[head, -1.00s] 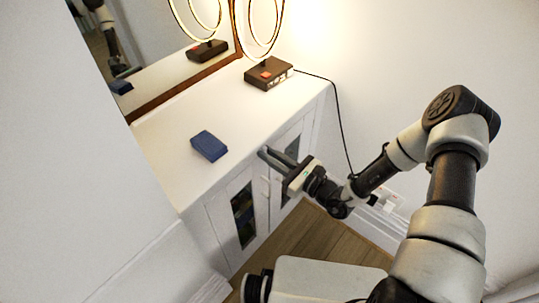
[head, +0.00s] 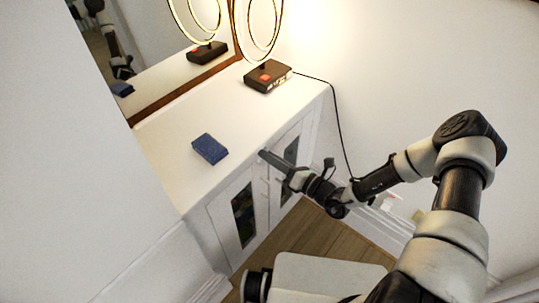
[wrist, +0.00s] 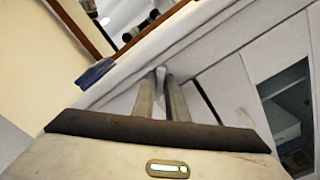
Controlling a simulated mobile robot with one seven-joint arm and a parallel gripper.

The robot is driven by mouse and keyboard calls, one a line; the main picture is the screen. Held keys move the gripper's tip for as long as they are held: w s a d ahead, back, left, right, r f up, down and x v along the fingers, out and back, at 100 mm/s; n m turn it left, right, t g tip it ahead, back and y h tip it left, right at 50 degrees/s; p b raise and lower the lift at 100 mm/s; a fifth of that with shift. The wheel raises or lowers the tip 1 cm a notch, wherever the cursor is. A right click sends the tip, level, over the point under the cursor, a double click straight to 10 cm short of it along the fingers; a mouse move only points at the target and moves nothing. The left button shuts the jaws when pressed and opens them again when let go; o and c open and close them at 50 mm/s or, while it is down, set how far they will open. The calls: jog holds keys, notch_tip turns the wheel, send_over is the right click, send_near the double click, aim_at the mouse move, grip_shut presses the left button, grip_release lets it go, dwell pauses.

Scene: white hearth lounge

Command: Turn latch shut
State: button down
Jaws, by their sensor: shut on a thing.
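The white cabinet (head: 232,220) has two doors with dark glass panes and stands against the wall. My gripper (head: 264,155) is at the top front edge of the cabinet, near where the doors meet. In the wrist view the two grey fingers (wrist: 160,92) are close together, with a small pale piece, seemingly the latch (wrist: 160,75), between their tips. The fingers are shut on it. In the head view the latch is hidden by the gripper, so I cannot tell its exact angle.
A dark blue box (head: 210,148) lies on the cabinet top. A ring lamp on a dark base (head: 267,76) stands at the back, its cable running down the wall. A brown-framed mirror (head: 165,60) leans behind. Wooden floor (head: 312,232) shows in front.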

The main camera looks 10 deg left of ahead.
jog(key=shift+f+m+p, duration=0.15)
jog(key=shift+m+p, duration=0.05)
jog(key=shift+m, duration=2.1)
jog(key=shift+f+m+p, duration=0.1)
jog(key=shift+m+p, duration=0.1)
jog(key=shift+m, duration=2.1)
jog(key=c, duration=1.8)
grip_release()
jog(key=shift+o, duration=0.2)
jog(key=shift+d, duration=0.15)
jog(key=v, duration=1.7)
jog(key=shift+s, duration=0.1)
